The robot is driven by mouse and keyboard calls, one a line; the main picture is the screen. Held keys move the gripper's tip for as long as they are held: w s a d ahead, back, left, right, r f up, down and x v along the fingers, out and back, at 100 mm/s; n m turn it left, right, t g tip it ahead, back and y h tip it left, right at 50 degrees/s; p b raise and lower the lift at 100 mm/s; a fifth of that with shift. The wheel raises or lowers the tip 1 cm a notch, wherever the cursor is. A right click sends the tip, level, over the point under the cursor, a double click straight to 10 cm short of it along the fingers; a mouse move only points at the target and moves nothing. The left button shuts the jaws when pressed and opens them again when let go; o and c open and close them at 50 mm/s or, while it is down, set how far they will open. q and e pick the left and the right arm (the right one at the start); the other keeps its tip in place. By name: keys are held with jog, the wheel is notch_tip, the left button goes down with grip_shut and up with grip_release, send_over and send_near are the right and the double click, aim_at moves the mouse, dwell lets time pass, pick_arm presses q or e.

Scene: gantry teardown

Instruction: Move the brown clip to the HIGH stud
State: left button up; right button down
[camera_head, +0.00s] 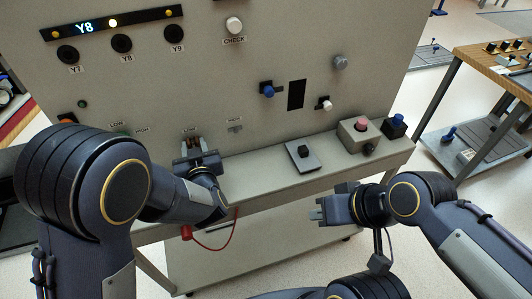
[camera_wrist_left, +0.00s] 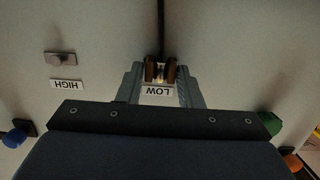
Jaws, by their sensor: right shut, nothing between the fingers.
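The brown clip (camera_wrist_left: 160,71) sits at the LOW label (camera_wrist_left: 158,91) on the panel, with a dark strip running from it in the left wrist view. In the head view the brown clip (camera_head: 193,142) shows just beyond my left gripper (camera_head: 197,163). In the left wrist view my left gripper (camera_wrist_left: 159,88) is open, with one finger on each side of the clip and small gaps between. My right gripper (camera_head: 318,209) is shut and empty, in front of the bench.
A red lead (camera_head: 187,232) hangs below the bench edge near my left arm. Blue (camera_head: 267,90) and white (camera_head: 325,104) knobs protrude from the panel.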

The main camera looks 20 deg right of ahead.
pick_arm(q)
jog(key=c, duration=0.6)
jog(key=s, duration=0.6)
jog(key=shift+s+b, duration=0.1)
jog(key=shift+b, duration=0.2)
jog(key=shift+c, duration=0.2)
pick_arm(e)
jog(key=shift+f, duration=0.3)
